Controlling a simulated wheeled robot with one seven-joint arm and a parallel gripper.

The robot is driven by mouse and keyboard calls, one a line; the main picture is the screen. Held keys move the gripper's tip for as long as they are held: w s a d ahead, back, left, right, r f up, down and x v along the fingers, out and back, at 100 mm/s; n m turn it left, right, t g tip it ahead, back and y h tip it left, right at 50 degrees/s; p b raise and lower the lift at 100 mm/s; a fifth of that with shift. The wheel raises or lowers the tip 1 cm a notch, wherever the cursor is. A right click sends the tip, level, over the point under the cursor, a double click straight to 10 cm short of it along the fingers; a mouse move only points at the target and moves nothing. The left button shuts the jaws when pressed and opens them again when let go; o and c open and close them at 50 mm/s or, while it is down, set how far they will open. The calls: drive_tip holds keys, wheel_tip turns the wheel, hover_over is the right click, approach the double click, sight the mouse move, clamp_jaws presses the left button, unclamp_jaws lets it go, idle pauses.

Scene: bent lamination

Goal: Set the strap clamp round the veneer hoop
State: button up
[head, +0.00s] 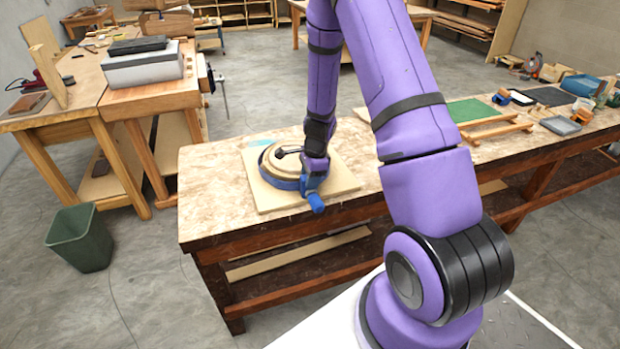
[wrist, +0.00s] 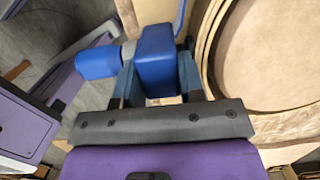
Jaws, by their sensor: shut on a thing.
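The veneer hoop (head: 268,162) is a light wood ring lying on a pale board on the bench. Its curved layered edge shows at the right of the wrist view (wrist: 207,40). The blue strap clamp (head: 284,184) lies low round the front of the hoop; its far side is hidden. My gripper (head: 312,182) is at the hoop's front right. In the wrist view my gripper (wrist: 157,92) is shut on the clamp's blue block (wrist: 156,55). A blue handle (wrist: 97,63) sticks out to the left there. I cannot tell how tightly the strap touches the hoop.
The pale board (head: 345,180) lies on the worn bench top (head: 205,190), which is clear on the left. Wooden bars (head: 490,128) and a green mat (head: 470,110) lie farther right. A green bin (head: 80,238) stands on the floor at left.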

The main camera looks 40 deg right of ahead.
drive_tip(key=shift+f, duration=0.1)
drive_tip(key=o, duration=1)
drive_tip(key=shift+c, duration=0.2)
drive_tip(key=r, duration=0.3)
drive_tip(key=d+r, duration=0.1)
drive_tip(key=r, duration=0.6)
drive_tip(key=shift+s+d+r, duration=0.25)
drive_tip(key=shift+d+r, duration=0.05)
drive_tip(key=shift+r, duration=0.05)
drive_tip(key=shift+s+d+r, duration=0.1)
drive_tip(key=shift+d+r, duration=0.15)
drive_tip(key=shift+r, duration=1.25)
drive_tip(key=shift+s+d+r, duration=0.1)
drive_tip(key=shift+d+r, duration=0.1)
drive_tip(key=shift+r, duration=1.25)
drive_tip(key=shift+w, duration=0.1)
